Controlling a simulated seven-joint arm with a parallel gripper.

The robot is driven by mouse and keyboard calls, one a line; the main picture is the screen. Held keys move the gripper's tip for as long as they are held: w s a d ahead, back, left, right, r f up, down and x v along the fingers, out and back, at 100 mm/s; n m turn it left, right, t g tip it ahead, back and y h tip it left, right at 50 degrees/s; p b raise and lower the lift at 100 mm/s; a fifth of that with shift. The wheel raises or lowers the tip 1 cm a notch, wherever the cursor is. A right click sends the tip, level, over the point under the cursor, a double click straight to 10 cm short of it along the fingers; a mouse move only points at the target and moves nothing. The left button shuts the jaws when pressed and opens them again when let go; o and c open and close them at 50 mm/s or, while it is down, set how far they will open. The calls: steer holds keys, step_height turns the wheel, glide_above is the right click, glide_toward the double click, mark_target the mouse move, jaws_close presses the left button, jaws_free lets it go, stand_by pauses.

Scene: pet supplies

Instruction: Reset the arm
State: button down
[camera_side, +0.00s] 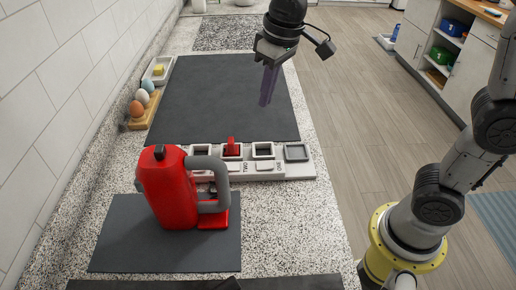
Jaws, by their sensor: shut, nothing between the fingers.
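My gripper (268,86) points down above the right part of the large dark mat (213,112). Its purple fingers are shut together with nothing between them. It is apart from everything on the counter. My arm comes up from the yellow base at the lower right, and part of it is outside the view.
A red container with a grey handle (172,190) stands on a smaller dark mat (122,238). Behind it is a grey row of compartments (297,167), one holding a red piece (232,148). Eggs stand in a wooden holder (140,123) by the wall. The large mat is clear.

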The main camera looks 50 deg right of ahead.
steer(key=s+d+r+m+t, duration=0.25)
steer(key=s+d, duration=0.45)
steer(key=s, duration=0.5)
steer(key=s+d+f, duration=0.1)
steer(key=s+f, duration=0.4)
steer(key=s, duration=0.2)
steer(key=shift+f+n+t+h, duration=0.2)
steer(key=shift+n+t+h, duration=0.15)
steer(key=shift+n, duration=0.1)
